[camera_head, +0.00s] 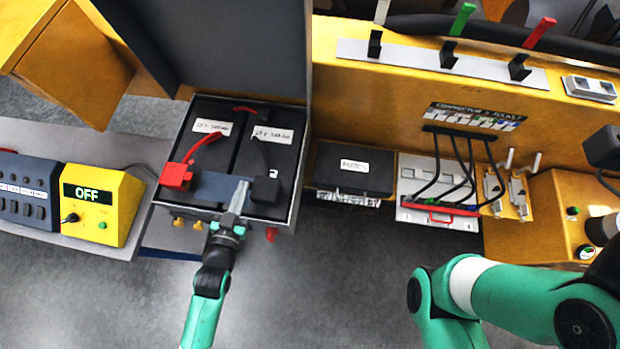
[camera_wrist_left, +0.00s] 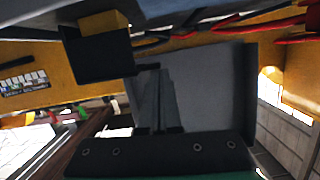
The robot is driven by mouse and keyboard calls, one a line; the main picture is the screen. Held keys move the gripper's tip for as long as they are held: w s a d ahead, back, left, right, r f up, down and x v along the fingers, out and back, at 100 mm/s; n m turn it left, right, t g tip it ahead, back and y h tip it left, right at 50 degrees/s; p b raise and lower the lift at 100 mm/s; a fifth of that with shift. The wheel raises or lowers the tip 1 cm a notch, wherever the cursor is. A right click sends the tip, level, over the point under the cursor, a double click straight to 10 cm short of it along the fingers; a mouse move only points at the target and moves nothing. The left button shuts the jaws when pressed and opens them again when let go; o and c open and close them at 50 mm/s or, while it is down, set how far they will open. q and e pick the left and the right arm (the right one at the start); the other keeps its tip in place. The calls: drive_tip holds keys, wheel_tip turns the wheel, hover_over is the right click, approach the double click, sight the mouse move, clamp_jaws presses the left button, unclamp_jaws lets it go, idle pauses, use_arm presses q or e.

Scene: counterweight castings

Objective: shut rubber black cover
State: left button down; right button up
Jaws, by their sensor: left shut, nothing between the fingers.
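The rubber black cover (camera_head: 265,190) is a small black block at the front of the right battery in the head view, with a black cable leading back from it. In the left wrist view a black block (camera_wrist_left: 95,55) with a brass-coloured piece at its top appears to be this cover. I cannot clearly tell whether its lid is up or down. My left gripper (camera_head: 241,188) is shut and empty, its fingertips just left of the cover in the head view. Its fingers also show in the left wrist view (camera_wrist_left: 157,95).
The batteries sit in a grey tray (camera_head: 297,185) beneath a tall dark raised lid (camera_head: 215,45). A red cover (camera_head: 175,176) and a blue-grey plate (camera_head: 215,187) lie left of the gripper. A yellow OFF box (camera_head: 97,215) stands left; a black fuse box (camera_head: 352,170) stands right.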

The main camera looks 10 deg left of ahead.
idle(0.6)
use_arm(q)
wheel_tip(320, 180, up, 6)
drive_tip(key=p, duration=0.5)
drive_tip(key=s+b, duration=0.2)
drive_tip(key=s, duration=0.7)
drive_tip(key=shift+s+d+r, duration=0.25)
drive_tip(key=shift+s+d, duration=0.05)
drive_tip(key=shift+s, duration=0.05)
